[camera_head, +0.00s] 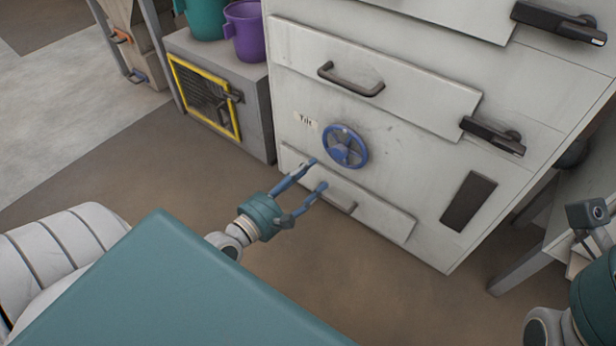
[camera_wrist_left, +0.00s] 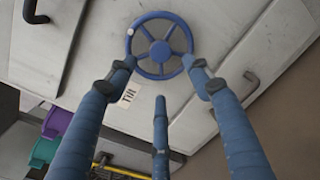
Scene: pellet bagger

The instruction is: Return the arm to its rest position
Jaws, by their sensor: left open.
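My left gripper (camera_head: 318,174) is open and empty in the head view, in front of the white cabinet's lower drawer. Its blue fingers also show in the left wrist view (camera_wrist_left: 163,75), spread with the blue handwheel (camera_wrist_left: 160,46) beyond them. In the head view the handwheel (camera_head: 345,147) is on the cabinet front, up and right of the fingertips, beside a "Tilt" label (camera_head: 306,121). I cannot tell whether the fingers touch it. Part of my right arm (camera_head: 590,300) shows at the lower right edge; its fingers are out of view.
The white cabinet (camera_head: 420,160) has a handled drawer above the wheel (camera_head: 352,80) and one below. Black latches (camera_head: 492,135) are on its right. A grey box with a yellow frame (camera_head: 205,95) stands left, with teal and purple buckets (camera_head: 247,30) on top. Brown floor is clear in front.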

